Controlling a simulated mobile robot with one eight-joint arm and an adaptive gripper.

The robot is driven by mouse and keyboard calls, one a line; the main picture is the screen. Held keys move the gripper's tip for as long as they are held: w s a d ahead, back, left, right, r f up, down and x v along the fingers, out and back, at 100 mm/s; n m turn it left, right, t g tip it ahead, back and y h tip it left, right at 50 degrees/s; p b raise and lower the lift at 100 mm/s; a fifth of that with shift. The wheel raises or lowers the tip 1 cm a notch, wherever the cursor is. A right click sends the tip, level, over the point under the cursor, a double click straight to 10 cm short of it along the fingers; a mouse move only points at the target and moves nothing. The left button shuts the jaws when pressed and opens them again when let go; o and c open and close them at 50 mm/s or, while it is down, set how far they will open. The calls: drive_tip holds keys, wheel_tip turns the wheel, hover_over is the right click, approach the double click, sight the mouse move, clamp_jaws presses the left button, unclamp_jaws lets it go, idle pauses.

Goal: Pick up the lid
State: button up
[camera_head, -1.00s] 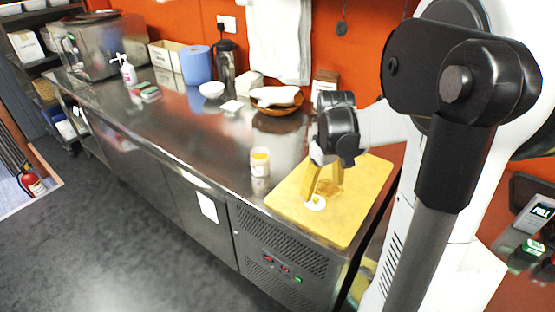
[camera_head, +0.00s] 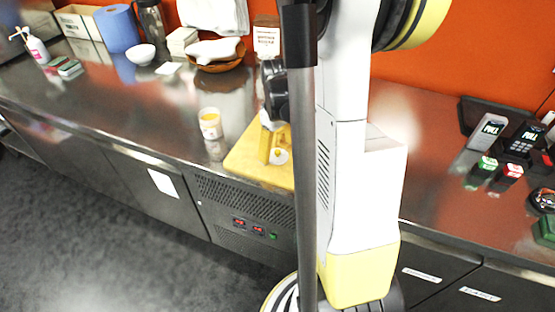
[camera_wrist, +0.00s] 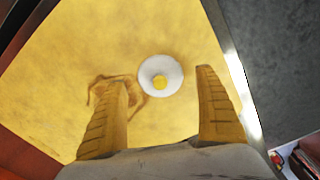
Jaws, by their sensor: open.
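The lid (camera_wrist: 174,65) is a small white disc with a yellow knob. In the wrist view it lies on the yellow cutting board (camera_wrist: 60,60), framed between my fingertips. It also shows in the head view (camera_head: 282,158), beside my gripper (camera_head: 271,146). In the wrist view my gripper (camera_wrist: 161,78) is open, with one tan finger on each side of the lid. Nothing is held. How high the fingertips are above the board is hard to tell. My column and arm hide much of the board in the head view.
A brown bowl (camera_head: 219,66) and a white bowl (camera_head: 140,55) are farther back. Payment terminals (camera_head: 487,131) stand at right. A brown mark or shadow lies near my left finger.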

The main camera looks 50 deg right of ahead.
drive_tip(key=shift+f, duration=0.75)
drive_tip(key=shift+r, duration=0.1)
drive_tip(key=c, duration=1.2)
drive_tip(key=shift+c, duration=0.4)
clamp_jaws()
